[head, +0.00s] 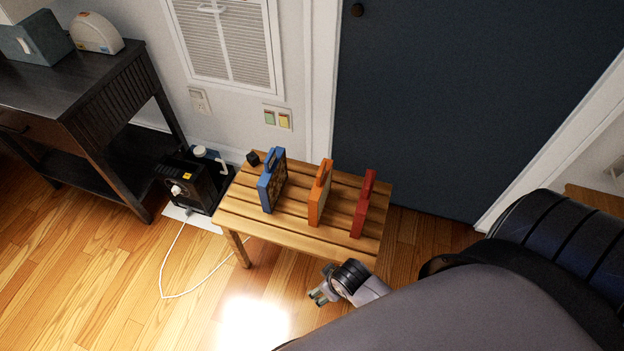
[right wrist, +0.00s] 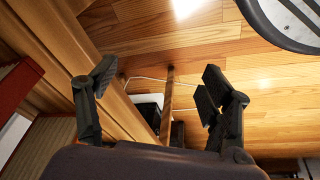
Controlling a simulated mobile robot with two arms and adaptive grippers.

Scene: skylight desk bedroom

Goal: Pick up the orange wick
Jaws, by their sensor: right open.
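The orange case-like thing (head: 317,205), which I take for the orange wick, stands upright on the slatted wooden bench (head: 240,212), between a blue one and a red one. It has a handle-like loop at its top. My right gripper (head: 318,297) is open and empty. In the head view it is in front of the bench's near edge, below and apart from the orange thing. In the right wrist view its two fingers (right wrist: 158,82) are spread wide, with the bench edge and floor behind them. The orange thing is not clearly visible there. My left gripper is not in view.
The blue case (head: 267,190) stands left of the orange one, the red case (head: 361,212) right of it, with gaps between. A small black cube (head: 253,158) sits at the bench's back left. A black machine (head: 185,183) with a white cord stands left of the bench.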

